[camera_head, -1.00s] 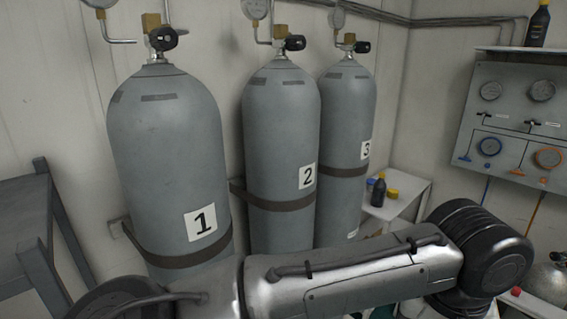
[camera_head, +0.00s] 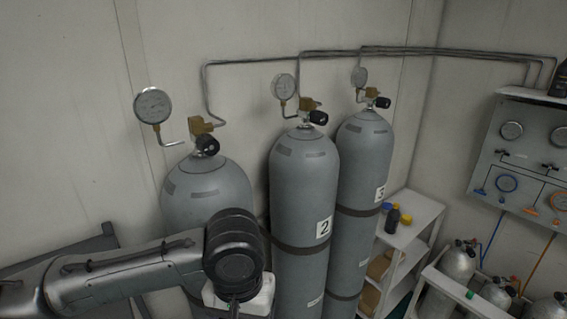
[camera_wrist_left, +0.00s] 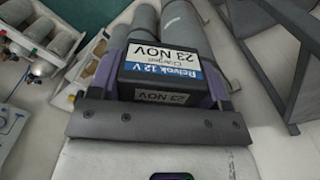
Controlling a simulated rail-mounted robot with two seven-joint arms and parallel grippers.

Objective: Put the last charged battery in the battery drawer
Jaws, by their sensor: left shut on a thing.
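A black battery (camera_wrist_left: 172,68) with a white and blue label reading "Relvok 12 V", "Charged" and "23 NOV" fills the middle of the left wrist view. My left gripper (camera_wrist_left: 163,80) is shut on it, with a finger on each side. In the head view my left arm comes in from the left and its wrist is in front of cylinder 1, at the bottom edge. The fingers and battery cannot be made out there. The battery drawer cannot be made out in either view. My right gripper is not in view.
Three tall grey cylinders stand along the wall: the first (camera_head: 205,188), cylinder 2 (camera_head: 305,185) and cylinder 3 (camera_head: 362,160). A white shelf (camera_head: 415,212) with bottles stands right of them. A gauge panel (camera_head: 520,150) hangs on the right wall. A grey bench (camera_head: 60,262) stands left.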

